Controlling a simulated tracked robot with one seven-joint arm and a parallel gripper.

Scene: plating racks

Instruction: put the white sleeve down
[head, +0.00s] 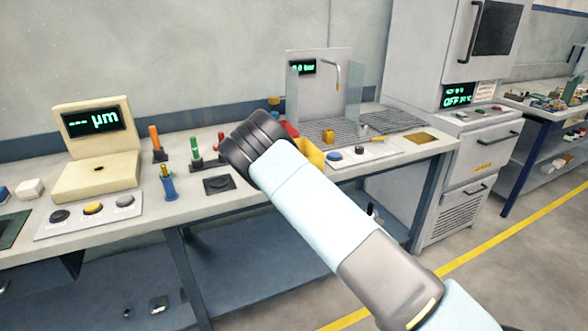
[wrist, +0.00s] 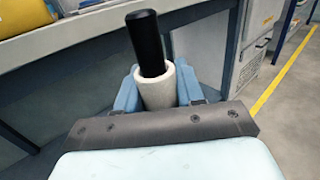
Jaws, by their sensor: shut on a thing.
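The white sleeve (wrist: 158,93) is between the two blue fingers of my gripper (wrist: 157,90) in the wrist view. A black rod (wrist: 146,42) stands up out of the sleeve's top, leaning slightly left. My gripper is shut on the sleeve and holds it in front of the bench (wrist: 75,40), apart from the benchtop. The sleeve's lower end is hidden by my gripper body. In the head view my arm covers the gripper and the sleeve does not show.
The bench (head: 130,216) carries a gauge with a display (head: 95,121), several coloured plugs on stands, a dark square pad (head: 218,184) and a wire-topped rinse station (head: 375,122). An oven cabinet (head: 455,150) stands to the right. Floor with a yellow line (head: 480,256) is clear.

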